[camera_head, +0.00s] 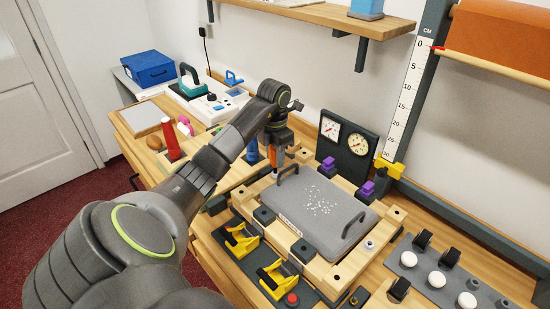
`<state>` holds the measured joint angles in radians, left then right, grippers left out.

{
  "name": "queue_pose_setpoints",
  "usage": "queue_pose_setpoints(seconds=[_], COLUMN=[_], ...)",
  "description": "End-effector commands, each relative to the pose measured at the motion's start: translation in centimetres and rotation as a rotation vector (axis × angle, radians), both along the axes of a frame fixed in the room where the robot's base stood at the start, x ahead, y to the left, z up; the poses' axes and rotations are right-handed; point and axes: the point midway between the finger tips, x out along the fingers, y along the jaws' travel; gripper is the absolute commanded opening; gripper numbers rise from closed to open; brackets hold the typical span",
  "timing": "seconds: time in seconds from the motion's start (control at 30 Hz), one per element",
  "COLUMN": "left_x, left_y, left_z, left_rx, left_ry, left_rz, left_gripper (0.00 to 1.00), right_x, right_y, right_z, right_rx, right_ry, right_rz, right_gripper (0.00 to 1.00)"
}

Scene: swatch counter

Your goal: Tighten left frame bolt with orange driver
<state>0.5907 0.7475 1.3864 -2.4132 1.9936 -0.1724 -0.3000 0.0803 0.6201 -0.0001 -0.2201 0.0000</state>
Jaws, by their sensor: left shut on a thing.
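My left arm comes in from the left. Its gripper (277,132) is shut on the orange driver (273,156), which is held upright with its tip down at the back left of the wooden frame (349,262). I cannot tell whether the tip touches the frame. The left frame bolt cannot be made out there. A round silver bolt (370,244) shows at the frame's right corner. A grey plate (335,222) with two handles and white specks lies within the frame. My right gripper is out of view.
Yellow clamps (278,274) stand along the front, with purple clamps (367,188) at the back. Two dials (355,145) stand behind the frame. A red bottle (170,137) stands left of the arm. A grey knob panel (408,260) lies at right.

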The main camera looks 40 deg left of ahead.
Motion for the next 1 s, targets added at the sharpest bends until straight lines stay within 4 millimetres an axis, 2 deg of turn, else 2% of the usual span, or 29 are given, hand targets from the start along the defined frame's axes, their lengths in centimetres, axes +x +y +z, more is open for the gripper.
queue_pose_setpoints(seconds=[0.03, 0.1, 0.7, 0.83, 1.0], left_x=[0.06, 0.07, 0.11, 0.11, 0.11], left_y=[0.07, 0.07, 0.09, 0.10, 0.11], left_z=[-0.40, -0.19, 0.08, 0.07, 0.05], left_rx=[0.002, 0.001, 0.001, 0.001, 0.001], left_ry=[-0.003, -0.003, -0.001, -0.001, -0.001], left_rz=[-0.057, -0.140, -0.809, -0.926, -0.980], left_gripper=[0.10, 0.10, 0.10, 0.10, 0.10], right_x=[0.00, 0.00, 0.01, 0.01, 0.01], right_y=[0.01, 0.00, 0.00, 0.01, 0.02], right_z=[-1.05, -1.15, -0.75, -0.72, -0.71], right_rx=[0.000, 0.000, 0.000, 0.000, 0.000], right_ry=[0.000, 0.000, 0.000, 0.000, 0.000], right_rz=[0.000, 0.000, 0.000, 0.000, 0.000], right_gripper=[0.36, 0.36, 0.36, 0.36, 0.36])
